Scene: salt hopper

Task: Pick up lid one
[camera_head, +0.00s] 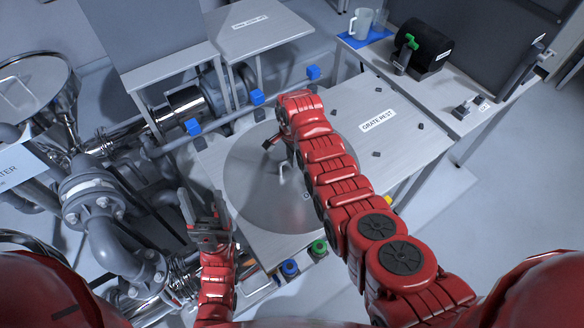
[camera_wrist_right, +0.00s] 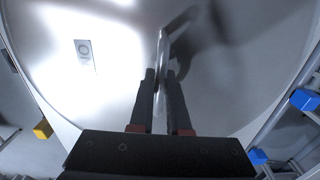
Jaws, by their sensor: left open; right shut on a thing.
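Lid one is a large round grey metal disc (camera_head: 252,205) below my right arm in the head view; it fills much of the right wrist view (camera_wrist_right: 110,85). Its bar handle (camera_wrist_right: 161,50) stands up between the fingers of my right gripper (camera_wrist_right: 160,80), which is shut on it. In the head view the right gripper is mostly hidden behind my arm. I cannot tell whether the lid is touching the surface beneath. My left gripper (camera_head: 203,203) is open and empty, left of the lid.
A table part labelled GRATE REST (camera_head: 378,120) lies right of the lid, with small dark pegs. Pipes and valves (camera_head: 95,200) crowd the left. Blue (camera_head: 290,268) and green (camera_head: 318,248) knobs sit at the front. A mug (camera_head: 361,24) and black cylinder (camera_head: 425,46) stand at the back right.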

